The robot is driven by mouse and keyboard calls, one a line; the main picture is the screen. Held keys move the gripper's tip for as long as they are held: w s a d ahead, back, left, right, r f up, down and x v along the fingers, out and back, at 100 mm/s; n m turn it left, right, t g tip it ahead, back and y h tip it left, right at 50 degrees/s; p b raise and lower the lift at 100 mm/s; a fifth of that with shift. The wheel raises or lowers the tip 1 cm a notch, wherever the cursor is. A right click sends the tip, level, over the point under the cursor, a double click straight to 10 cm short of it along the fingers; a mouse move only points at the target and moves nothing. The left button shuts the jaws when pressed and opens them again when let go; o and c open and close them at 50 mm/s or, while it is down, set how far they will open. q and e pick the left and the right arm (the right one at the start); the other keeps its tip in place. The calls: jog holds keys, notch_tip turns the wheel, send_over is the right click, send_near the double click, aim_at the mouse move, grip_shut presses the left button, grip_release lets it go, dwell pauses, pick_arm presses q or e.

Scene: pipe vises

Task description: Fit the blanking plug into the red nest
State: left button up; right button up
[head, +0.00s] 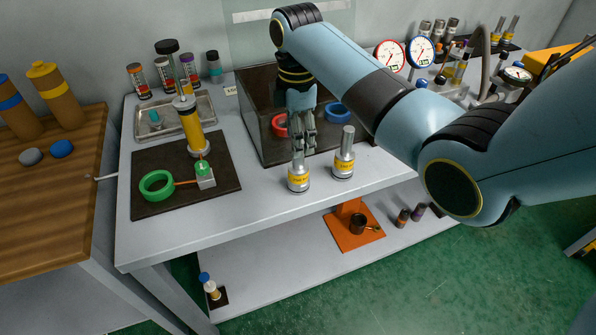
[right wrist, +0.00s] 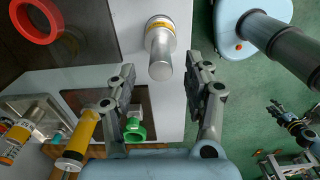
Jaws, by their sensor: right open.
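Two silver plugs with yellow bands stand upright near the front edge of the grey bench: a left plug (head: 298,175) and a right plug (head: 344,164). The red nest (head: 279,125) is a ring in the dark box behind them, partly hidden by my right gripper; it also shows in the right wrist view (right wrist: 36,20). My right gripper (head: 300,150) points down, open, above the left plug. In the right wrist view, a plug (right wrist: 160,48) shows ahead between the open fingers (right wrist: 158,85), its stem towards me.
A blue ring (head: 337,112) sits right of the red nest. A green ring (head: 157,185) lies on a dark mat (head: 150,208), beside a yellow cylinder (head: 193,128). Gauges (head: 420,51) stand at the back right.

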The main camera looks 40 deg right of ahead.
aim_at(298, 166)
notch_tip(298, 166, down, 5)
jog(key=shift+d+f+p, duration=0.1)
jog(key=shift+f+p, duration=0.1)
jog(key=shift+p, duration=0.25)
jog(key=shift+s, duration=0.1)
jog(key=shift+c, duration=0.4)
grip_shut()
jog(key=shift+r, duration=0.1)
